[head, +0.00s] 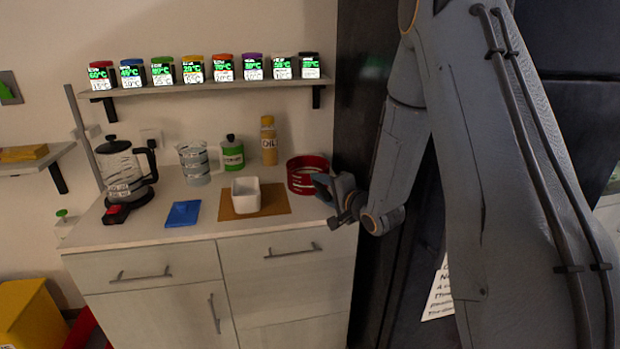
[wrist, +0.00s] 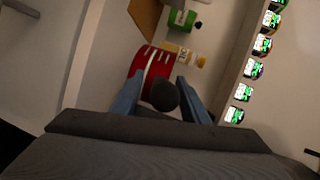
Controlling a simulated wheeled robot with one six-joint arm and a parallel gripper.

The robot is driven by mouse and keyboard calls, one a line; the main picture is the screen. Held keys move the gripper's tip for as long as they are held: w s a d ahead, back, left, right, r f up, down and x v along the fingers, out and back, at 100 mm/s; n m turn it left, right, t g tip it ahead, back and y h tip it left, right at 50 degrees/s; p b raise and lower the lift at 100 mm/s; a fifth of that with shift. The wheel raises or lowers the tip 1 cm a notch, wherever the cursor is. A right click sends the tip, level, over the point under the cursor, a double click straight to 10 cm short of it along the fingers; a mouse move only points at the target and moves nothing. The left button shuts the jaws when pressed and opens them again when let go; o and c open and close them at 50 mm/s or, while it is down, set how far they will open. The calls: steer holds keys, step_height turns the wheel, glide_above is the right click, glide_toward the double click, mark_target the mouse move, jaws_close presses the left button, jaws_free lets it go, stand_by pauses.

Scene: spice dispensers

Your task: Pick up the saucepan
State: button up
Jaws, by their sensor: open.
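The red saucepan (head: 305,172) stands on the counter at its right end, close to the dark panel. In the wrist view the red saucepan (wrist: 143,65) lies just beyond the fingertips, with its dark round handle (wrist: 163,95) pointing toward the camera. My gripper (head: 325,187) is at the saucepan's right side in the head view. In the wrist view my gripper (wrist: 160,92) is open, with one blue finger on each side of the handle. I cannot tell whether either finger touches it. In the head view the handle is hidden by my gripper.
A yellow oil bottle (head: 268,140) and a green bottle (head: 232,153) stand left of the saucepan. A white square bowl (head: 246,195) sits on a brown board (head: 276,201). A shelf (head: 215,87) with several spice dispensers hangs above. A dark panel (head: 362,130) is on the right.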

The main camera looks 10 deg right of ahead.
jaws_close()
steer(key=shift+w+r, duration=0.1)
stand_by(0.4)
